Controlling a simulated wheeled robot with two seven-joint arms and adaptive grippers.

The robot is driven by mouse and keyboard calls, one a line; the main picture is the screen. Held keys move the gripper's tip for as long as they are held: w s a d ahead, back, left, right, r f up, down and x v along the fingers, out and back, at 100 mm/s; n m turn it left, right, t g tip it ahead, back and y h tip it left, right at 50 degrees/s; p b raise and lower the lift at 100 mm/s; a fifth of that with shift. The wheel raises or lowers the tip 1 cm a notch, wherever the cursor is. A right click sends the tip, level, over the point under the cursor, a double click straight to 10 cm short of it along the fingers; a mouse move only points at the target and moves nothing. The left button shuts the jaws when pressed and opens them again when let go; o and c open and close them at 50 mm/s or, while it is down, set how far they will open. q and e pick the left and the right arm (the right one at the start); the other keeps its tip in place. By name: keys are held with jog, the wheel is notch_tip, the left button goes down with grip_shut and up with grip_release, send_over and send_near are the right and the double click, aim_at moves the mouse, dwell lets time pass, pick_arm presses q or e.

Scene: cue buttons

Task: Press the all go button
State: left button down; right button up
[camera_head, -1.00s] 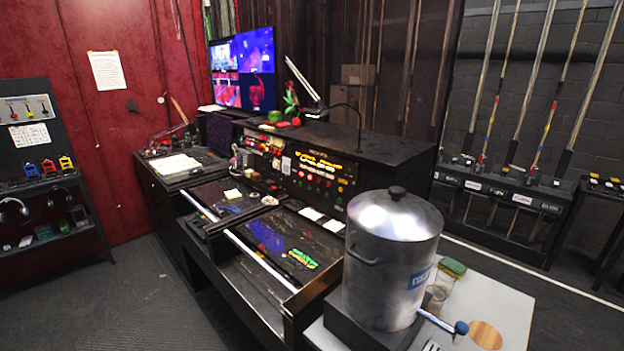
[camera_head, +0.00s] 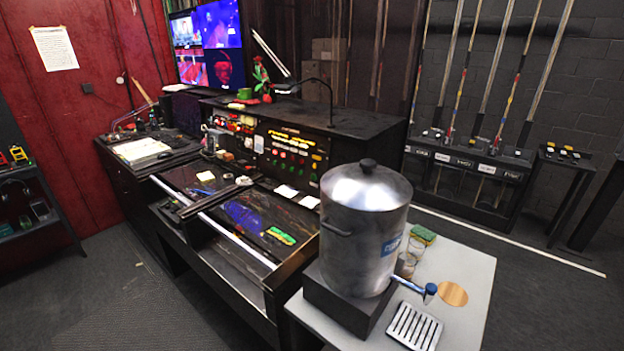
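A black control panel (camera_head: 291,147) on the console's upright face carries rows of small green, red and yellow buttons. A separate small black stand (camera_head: 570,160) at the right has several yellow and white buttons (camera_head: 562,152) on its top. The labels are too small to read, so I cannot tell which one is the all go button. Neither of my grippers shows in the head view.
A black console desk (camera_head: 215,215) fills the middle. A metal urn (camera_head: 366,230) stands on a white table (camera_head: 465,290) in front of it. A rack of upright poles (camera_head: 470,170) lines the back wall. Dark floor (camera_head: 540,300) is free at the right and left front.

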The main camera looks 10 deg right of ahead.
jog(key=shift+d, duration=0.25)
